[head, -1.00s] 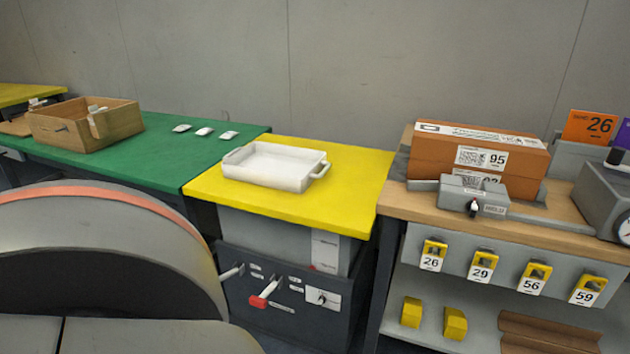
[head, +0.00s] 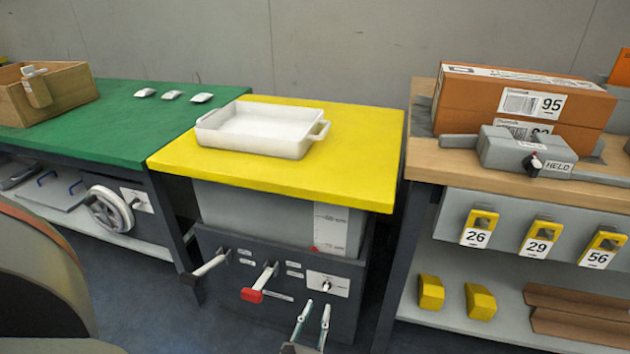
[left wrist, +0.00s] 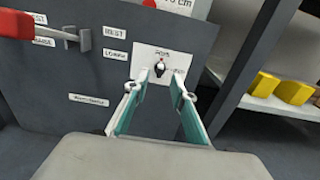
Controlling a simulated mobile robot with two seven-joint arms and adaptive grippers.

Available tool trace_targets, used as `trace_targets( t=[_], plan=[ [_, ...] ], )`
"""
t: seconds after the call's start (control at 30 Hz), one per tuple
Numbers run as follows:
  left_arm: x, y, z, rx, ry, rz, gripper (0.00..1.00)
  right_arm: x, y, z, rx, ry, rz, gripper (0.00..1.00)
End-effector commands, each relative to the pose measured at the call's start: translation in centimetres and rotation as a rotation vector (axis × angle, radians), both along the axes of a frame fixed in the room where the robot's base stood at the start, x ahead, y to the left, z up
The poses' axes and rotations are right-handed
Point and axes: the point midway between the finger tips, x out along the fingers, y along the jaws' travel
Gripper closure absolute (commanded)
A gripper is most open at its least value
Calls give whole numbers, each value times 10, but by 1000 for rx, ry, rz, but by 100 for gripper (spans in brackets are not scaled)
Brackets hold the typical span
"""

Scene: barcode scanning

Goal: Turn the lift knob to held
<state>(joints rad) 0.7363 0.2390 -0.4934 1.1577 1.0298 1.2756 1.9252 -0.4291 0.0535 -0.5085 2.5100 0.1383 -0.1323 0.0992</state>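The lift knob (head: 326,286) is a small dark knob with a light pointer on a white label plate (head: 340,291), on the dark front panel of the yellow-topped lift table (head: 365,155). In the left wrist view the knob (left wrist: 161,67) sits just beyond my fingertips, near the middle. My left gripper (head: 315,308) is in front of the panel, low in the head view, with its fingers apart. In the left wrist view my left gripper (left wrist: 160,82) is open and empty, the knob lying between the fingertip lines. The label lettering is too small to read. My right gripper is out of view.
A white tray (head: 325,130) sits on the yellow top. A wooden bench (head: 425,170) with boxes stands at right.

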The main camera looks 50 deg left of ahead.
Motion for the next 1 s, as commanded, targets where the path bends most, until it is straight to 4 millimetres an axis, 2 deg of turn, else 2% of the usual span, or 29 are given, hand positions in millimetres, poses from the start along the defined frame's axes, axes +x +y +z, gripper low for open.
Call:
trace_targets(
  t=[0.4, 0.6, 0.83, 0.93, 1.0],
  plan=[
    [50, 32, -1, 3, 2, -1, 75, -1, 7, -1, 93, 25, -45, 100],
    [59, 37, 0, 3, 2, -2, 75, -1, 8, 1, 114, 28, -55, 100],
    [60, 37, 1, 3, 2, -2, 75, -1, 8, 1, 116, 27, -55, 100],
    [60, 37, 1, 3, 2, -2, 100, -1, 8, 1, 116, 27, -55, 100],
    [60, 37, 1, 3, 2, -2, 100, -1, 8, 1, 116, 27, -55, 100]
  ],
)
